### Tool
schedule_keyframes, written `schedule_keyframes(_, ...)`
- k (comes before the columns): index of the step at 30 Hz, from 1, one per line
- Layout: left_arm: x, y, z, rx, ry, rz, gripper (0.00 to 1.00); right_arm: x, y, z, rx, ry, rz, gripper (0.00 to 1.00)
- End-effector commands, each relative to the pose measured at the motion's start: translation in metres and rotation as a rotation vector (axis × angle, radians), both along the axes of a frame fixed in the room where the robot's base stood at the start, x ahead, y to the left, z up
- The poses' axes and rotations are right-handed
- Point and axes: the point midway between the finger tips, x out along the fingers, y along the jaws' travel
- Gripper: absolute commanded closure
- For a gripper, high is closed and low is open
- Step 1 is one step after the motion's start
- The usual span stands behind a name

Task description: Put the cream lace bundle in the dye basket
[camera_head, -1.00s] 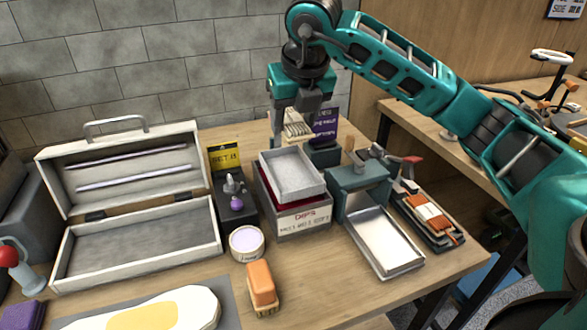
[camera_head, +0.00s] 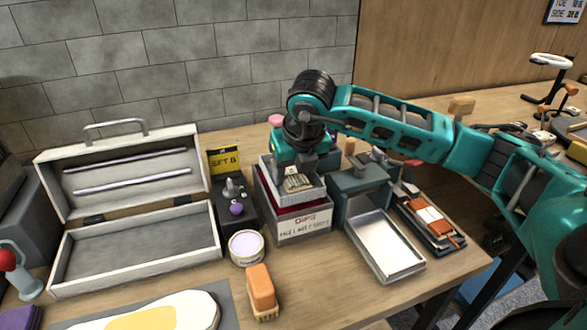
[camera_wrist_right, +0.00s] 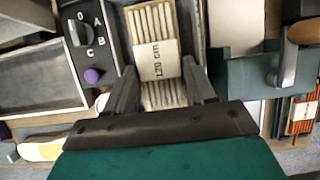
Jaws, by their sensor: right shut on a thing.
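The cream lace bundle (camera_wrist_right: 156,55), with a pale printed paper band around it, is between the fingers of my right gripper (camera_wrist_right: 162,85). In the head view the bundle (camera_head: 297,183) shows just below the gripper (camera_head: 297,168), which is shut on it. The grey metal dye basket (camera_head: 312,196) sits on a white box with a red rim. The bundle is over the basket's opening; whether it touches the basket floor cannot be told. The gripper hides the back of the basket. My left gripper is not in view.
The labelled white box (camera_head: 303,224) stands under the basket. A black dial unit (camera_head: 234,208) is at its left, a teal stand (camera_head: 360,190) with a metal tray (camera_head: 386,247) at its right. A round tin (camera_head: 246,247) and an orange brush (camera_head: 261,290) lie in front.

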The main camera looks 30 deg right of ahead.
Motion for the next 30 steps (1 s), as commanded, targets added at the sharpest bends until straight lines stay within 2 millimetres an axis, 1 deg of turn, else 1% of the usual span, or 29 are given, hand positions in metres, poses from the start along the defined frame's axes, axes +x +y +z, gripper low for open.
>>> schedule_keyframes(3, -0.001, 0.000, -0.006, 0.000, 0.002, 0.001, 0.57, 0.000, 0.000, -0.005, 0.000, 0.000, 0.000, 0.75)
schedule_keyframes(4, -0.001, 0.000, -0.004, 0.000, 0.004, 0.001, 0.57, 0.000, 0.000, -0.003, 0.000, 0.000, 0.000, 0.43)
schedule_keyframes(6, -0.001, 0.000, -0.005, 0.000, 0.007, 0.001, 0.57, 0.000, 0.000, -0.003, 0.000, 0.000, 0.000, 0.36)
schedule_keyframes(14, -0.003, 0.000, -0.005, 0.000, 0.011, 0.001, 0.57, 0.000, 0.000, -0.002, 0.000, 0.000, 0.000, 0.35)
schedule_keyframes(17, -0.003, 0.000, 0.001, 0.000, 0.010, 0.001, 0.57, 0.000, 0.000, 0.004, 0.000, 0.000, 0.000, 0.35)
schedule_keyframes(18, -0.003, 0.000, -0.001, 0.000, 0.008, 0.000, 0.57, -0.001, 0.001, 0.007, 0.000, -0.003, 0.000, 0.35)
schedule_keyframes(20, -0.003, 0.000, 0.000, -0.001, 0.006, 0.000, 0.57, -0.005, 0.002, 0.016, 0.001, -0.005, 0.001, 0.35)
schedule_keyframes(30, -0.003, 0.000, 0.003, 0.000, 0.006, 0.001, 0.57, -0.032, 0.008, 0.084, 0.001, -0.005, 0.001, 0.35)
